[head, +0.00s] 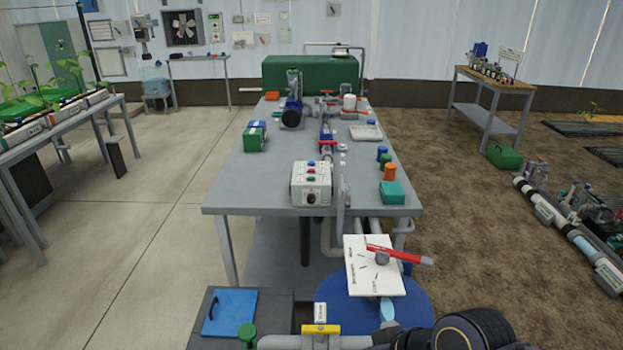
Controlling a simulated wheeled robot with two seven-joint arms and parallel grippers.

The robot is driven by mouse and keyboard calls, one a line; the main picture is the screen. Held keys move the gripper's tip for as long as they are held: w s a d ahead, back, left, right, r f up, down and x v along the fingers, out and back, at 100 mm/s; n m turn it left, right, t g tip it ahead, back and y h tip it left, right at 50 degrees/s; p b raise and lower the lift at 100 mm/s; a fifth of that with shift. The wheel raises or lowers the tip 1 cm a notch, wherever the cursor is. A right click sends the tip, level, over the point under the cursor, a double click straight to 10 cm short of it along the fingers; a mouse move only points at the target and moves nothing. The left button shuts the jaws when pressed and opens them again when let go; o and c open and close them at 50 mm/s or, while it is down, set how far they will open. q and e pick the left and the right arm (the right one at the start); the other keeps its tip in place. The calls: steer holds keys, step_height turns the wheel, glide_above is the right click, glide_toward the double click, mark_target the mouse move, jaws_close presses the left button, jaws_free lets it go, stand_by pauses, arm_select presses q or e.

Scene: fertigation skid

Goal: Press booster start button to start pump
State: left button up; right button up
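A light grey control box (299,186) stands at the near edge of the long grey table, in the middle of the head view. Its sloped face carries small coloured buttons, including a red one and a green one (311,179), with a dark round knob (311,199) on the front. The labels are too small to read, so I cannot tell which button is the booster start. A pump with a dark round end (291,117) stands farther back on the table. Neither of my grippers shows; a dark part at the bottom right looks like my arm.
The grey table (240,185) also holds green and blue boxes, pipes and a teal box (391,193). The floor left is clear.

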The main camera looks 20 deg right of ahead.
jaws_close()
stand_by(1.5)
